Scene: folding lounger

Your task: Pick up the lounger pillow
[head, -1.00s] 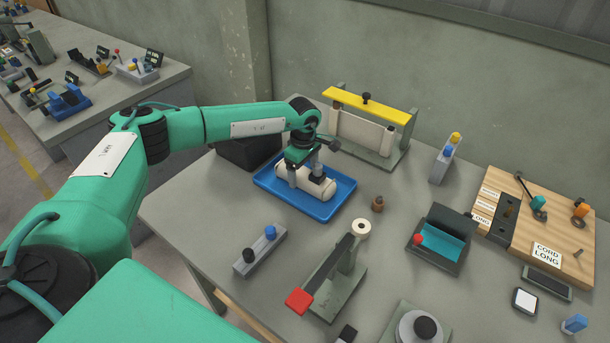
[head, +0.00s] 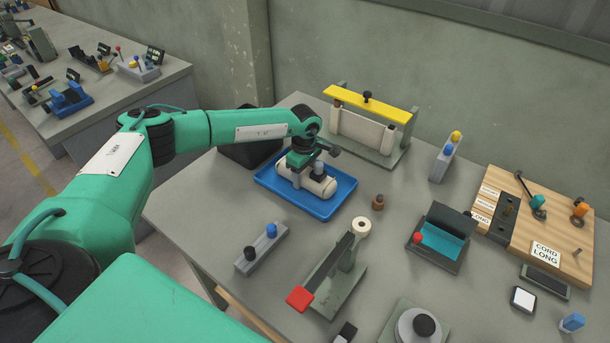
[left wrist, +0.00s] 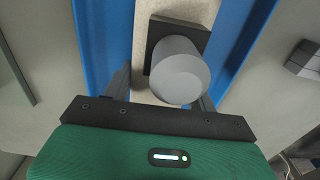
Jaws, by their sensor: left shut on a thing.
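The lounger pillow (head: 324,189), a cream roll, lies in the blue tray (head: 322,217) in the head view. The fingertips are partly hidden. My right gripper is not in view.
A frame with a yellow bar (head: 368,104) stands behind the tray. A small brown peg (head: 377,202) and a stand with a red-ended lever (head: 300,299) are to its right and front. A grey block with knobs (head: 261,250) is in front. A dark box (head: 245,150) is behind left.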

